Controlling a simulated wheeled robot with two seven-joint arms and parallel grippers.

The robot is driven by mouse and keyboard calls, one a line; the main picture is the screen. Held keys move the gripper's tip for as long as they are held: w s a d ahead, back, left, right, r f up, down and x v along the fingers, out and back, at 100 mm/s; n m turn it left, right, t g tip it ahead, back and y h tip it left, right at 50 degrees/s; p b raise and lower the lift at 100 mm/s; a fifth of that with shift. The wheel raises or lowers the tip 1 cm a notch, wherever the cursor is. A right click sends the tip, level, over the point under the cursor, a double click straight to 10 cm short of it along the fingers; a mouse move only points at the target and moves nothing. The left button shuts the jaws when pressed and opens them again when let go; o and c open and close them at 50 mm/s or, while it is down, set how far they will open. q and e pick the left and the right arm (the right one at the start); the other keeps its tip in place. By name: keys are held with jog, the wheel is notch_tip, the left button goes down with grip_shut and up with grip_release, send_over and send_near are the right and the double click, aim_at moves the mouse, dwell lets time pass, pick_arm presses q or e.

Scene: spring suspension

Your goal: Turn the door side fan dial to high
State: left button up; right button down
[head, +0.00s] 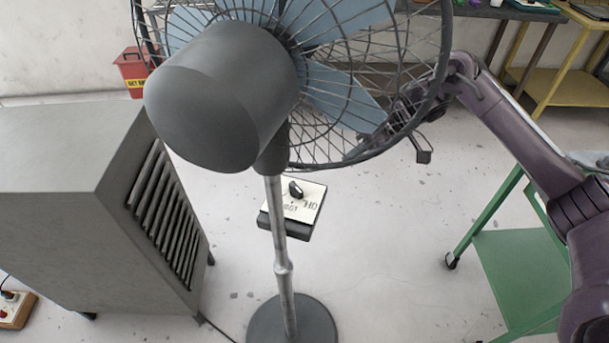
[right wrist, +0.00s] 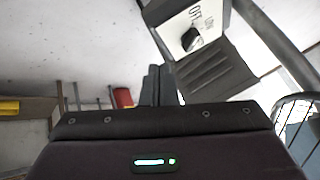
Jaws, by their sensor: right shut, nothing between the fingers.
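The fan dial (head: 295,188) is a black knob on a white lettered plate (head: 303,208), on a dark box fixed to the fan's pole. In the right wrist view the dial (right wrist: 191,39) sits on the plate near lettering that seems to read OFF. I cannot tell its exact setting. My right gripper (head: 423,152) is to the right of the box, apart from it, with its arm partly behind the fan cage. In the right wrist view its fingers (right wrist: 160,85) are together and empty, just below the box. My left gripper is not in view.
The grey fan motor (head: 225,95) and wire cage (head: 440,70) stand above the dial. The pole (head: 282,265) rises from a round base (head: 292,322) in front. A vented grey cabinet (head: 60,170) is at left. A green cart (head: 520,265) is at right.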

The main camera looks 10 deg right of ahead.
jog(key=m, duration=0.1)
jog(key=p, duration=0.2)
send_near(312, 193)
jog(key=shift+m+g, duration=0.3)
jog(key=w+f, duration=0.1)
jog(key=w+a+f, duration=0.1)
jog(key=w+f, duration=0.1)
jog(key=f, duration=0.1)
jog(key=shift+w+a+f, duration=0.1)
jog(key=shift+w+a, duration=0.25)
jog(key=shift+w, duration=0.05)
jog(key=a, duration=0.1)
jog(key=s+a+p, duration=0.1)
jog(key=a, duration=0.1)
jog(key=shift+s, duration=0.1)
jog(key=shift+s+a, duration=0.15)
jog(key=shift+a, duration=0.2)
jog(key=shift+f, duration=0.1)
